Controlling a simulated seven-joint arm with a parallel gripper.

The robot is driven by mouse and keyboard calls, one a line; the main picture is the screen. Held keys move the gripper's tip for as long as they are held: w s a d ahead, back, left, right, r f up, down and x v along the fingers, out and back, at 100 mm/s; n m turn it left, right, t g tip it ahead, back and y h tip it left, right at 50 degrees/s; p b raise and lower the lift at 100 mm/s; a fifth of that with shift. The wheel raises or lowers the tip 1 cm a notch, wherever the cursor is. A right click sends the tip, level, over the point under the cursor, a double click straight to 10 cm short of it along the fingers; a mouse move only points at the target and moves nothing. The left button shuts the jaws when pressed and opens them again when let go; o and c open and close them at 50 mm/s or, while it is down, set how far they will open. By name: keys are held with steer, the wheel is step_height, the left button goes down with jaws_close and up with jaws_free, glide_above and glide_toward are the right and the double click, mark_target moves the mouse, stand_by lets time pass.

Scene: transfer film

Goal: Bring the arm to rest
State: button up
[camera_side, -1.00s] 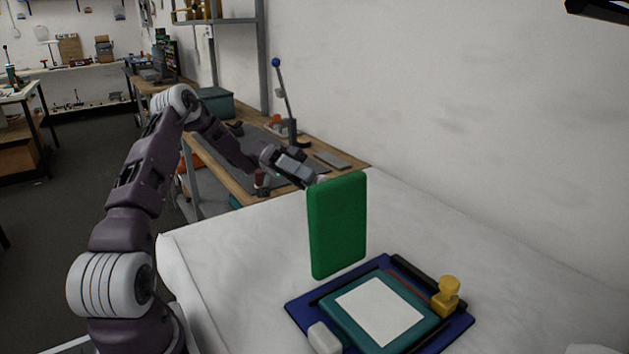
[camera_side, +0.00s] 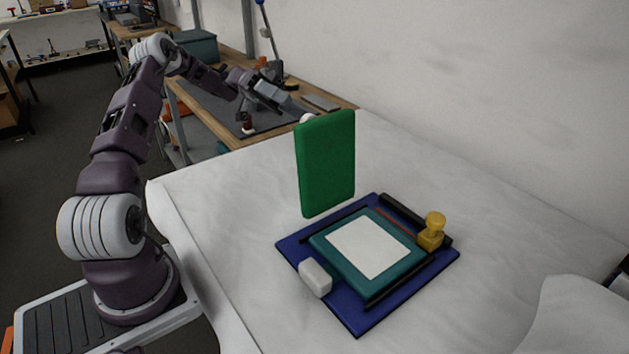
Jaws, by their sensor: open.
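My gripper (camera_side: 301,113) is at the end of my arm, which reaches over from the left toward the back of the white-covered table. Its fingertips are mostly hidden behind the upper left edge of an upright green panel (camera_side: 326,165). I cannot tell whether gripper and panel touch. The jaws are open. The panel stands on edge just behind a dark blue board (camera_side: 351,316); I cannot tell what supports it. A teal frame (camera_side: 317,240) with a white sheet (camera_side: 369,248) lies flat on the board.
A yellow knobbed block (camera_side: 432,232) sits at the board's right and a white block (camera_side: 315,278) at its front left. A wooden workbench (camera_side: 231,138) with tools and a teal box (camera_side: 197,46) runs behind.

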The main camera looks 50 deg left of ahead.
steer(key=w+d+r+n+y, duration=0.1)
steer(key=w+d+r+y, duration=0.35)
steer(key=d+r, duration=0.55)
steer(key=s+d+f+n+y, duration=0.2)
steer(key=s+d+y, duration=0.1)
steer(key=d, duration=0.3)
steer(key=s+d+f+n+y, duration=0.25)
steer(key=s+d+y, duration=0.25)
steer(key=s, duration=0.3)
steer(key=s+a+f+n+t+y, duration=0.1)
steer(key=s+a+f+t+y, duration=0.1)
steer(key=s, duration=0.6)
steer(key=s+a+f+n+t+y, duration=0.2)
steer(key=s+t+y, duration=0.1)
steer(key=s, duration=0.5)
steer(key=shift+t+y, duration=0.3)
steer(key=shift+y, duration=0.15)
stand_by(0.5)
